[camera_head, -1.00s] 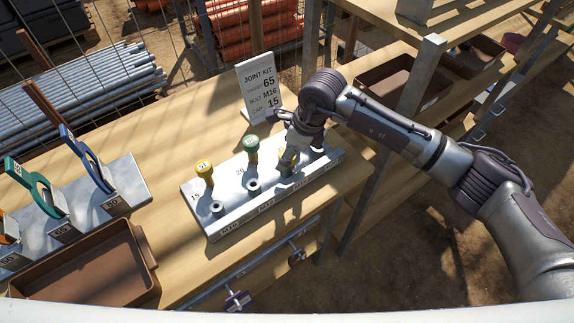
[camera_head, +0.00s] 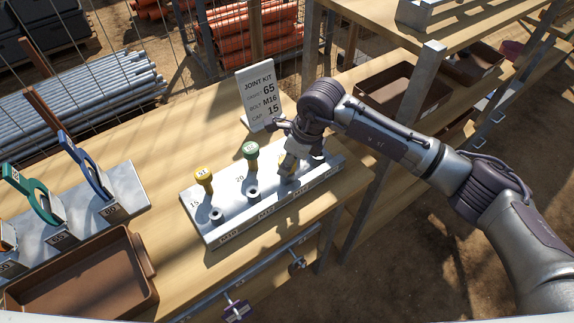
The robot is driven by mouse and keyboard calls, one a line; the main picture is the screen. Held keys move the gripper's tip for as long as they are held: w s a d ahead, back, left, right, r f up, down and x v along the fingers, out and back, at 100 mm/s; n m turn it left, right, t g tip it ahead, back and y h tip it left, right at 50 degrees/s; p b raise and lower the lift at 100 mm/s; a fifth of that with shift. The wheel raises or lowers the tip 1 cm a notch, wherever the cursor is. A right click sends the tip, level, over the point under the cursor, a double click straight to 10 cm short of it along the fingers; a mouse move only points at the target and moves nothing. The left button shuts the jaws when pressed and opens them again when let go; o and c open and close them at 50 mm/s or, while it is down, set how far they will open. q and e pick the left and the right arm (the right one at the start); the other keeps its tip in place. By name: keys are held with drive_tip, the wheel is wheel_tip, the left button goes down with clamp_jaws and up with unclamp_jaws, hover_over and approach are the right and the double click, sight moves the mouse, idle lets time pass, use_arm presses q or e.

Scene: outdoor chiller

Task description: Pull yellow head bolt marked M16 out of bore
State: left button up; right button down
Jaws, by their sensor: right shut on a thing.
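The rack block (camera_head: 225,225) is a pale metal bar with bores and stamped labels along its front. My right gripper (camera_head: 287,168) reaches down to its right half and is shut on a yellow-headed bolt (camera_head: 281,160). Only a sliver of yellow shows beside the fingers; the bolt's shank, bore and marking are hidden, so I cannot tell how deep it sits. Another yellow-headed piece (camera_head: 204,174) and a green-headed piece (camera_head: 250,150) stand upright in the block, left of the gripper. My left gripper is not in view.
A sign (camera_head: 262,95) behind the block reads JOINT KIT, 65, M16, 15. A brown tray (camera_head: 145,255) and a stand with blue (camera_head: 88,165) and green (camera_head: 30,195) handled tools are at left. A shelf post (camera_head: 415,95) rises at right.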

drive_tip(key=shift+r, duration=0.6)
idle(0.3)
drive_tip(key=shift+r, duration=0.15)
drive_tip(key=shift+r+p, duration=1.35)
drive_tip(key=shift+r, duration=1.35)
drive_tip(key=c, duration=1.3)
unclamp_jaws()
clamp_jaws()
